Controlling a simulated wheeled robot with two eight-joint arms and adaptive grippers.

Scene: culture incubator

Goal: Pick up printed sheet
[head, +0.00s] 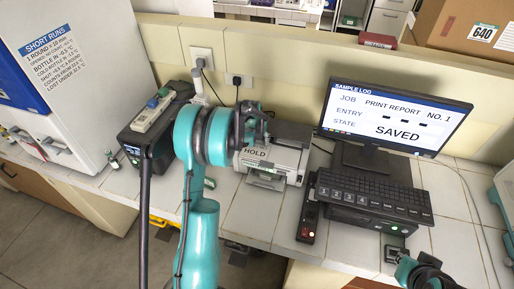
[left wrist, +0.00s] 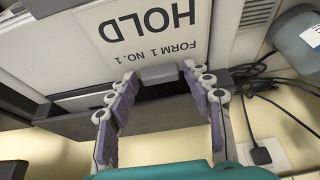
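The printer (head: 290,158) stands on the bench against the wall panel. A white face marked HOLD (head: 255,153) shows on its top; in the left wrist view the text HOLD, FORM 1 NO. 1 (left wrist: 150,30) appears upside down. I cannot tell whether this is a loose sheet or part of the printer. My left gripper (head: 252,124) is over the printer's back edge. In the left wrist view its purple-padded fingers (left wrist: 160,76) are apart and empty, with a grey block on the printer just beyond the tips. My right gripper (head: 428,276) is at the bottom right edge, partly cut off.
A monitor (head: 393,112) reading SAVED stands right of the printer, with a keyboard (head: 372,195) before it. A black power strip (head: 309,212) lies between. Cables and a wall socket (left wrist: 264,154) are beside my left gripper. A dark device (head: 150,125) stands left.

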